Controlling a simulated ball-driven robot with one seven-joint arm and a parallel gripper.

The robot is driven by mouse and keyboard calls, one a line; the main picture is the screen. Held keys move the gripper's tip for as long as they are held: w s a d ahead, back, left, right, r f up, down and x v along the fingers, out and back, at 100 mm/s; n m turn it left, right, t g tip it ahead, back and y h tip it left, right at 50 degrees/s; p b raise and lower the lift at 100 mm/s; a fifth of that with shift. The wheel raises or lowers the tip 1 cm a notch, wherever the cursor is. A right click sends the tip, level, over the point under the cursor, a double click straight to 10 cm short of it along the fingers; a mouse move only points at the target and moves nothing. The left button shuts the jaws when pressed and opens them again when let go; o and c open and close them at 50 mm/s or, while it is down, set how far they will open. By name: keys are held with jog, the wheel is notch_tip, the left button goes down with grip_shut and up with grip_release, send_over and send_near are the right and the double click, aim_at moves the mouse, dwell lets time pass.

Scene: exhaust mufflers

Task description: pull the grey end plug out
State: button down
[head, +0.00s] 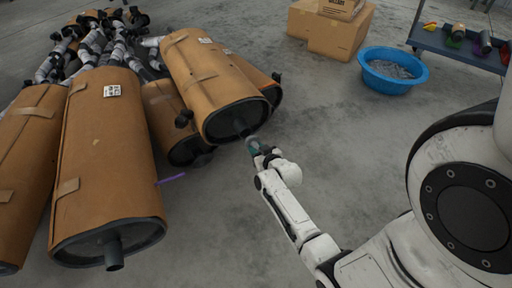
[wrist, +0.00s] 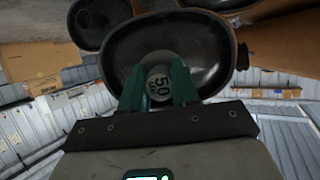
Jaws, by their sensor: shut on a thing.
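The grey end plug (wrist: 159,86) is a round cap marked "50" in the wrist view. It sits in front of the dark oval end of a muffler (wrist: 122,62). My gripper (wrist: 160,92) has green fingers, one on each side of the plug, shut on it. In the head view my gripper (head: 256,150) reaches the dark end of the large cardboard-wrapped muffler (head: 205,78). The plug (head: 249,139) shows only as a small pale bit there. Whether it is still seated on the pipe is hard to tell.
Several other wrapped mufflers (head: 105,150) lie to the left, one with a bare pipe stub (head: 113,254). A purple strip (head: 172,179) lies on the floor. A blue tub (head: 393,87), cardboard boxes (head: 338,38) and a cart (head: 462,52) stand behind.

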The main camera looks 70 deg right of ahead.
jog(key=shift+s+a, duration=0.45)
jog(key=shift+s, duration=0.15)
dwell(0.7)
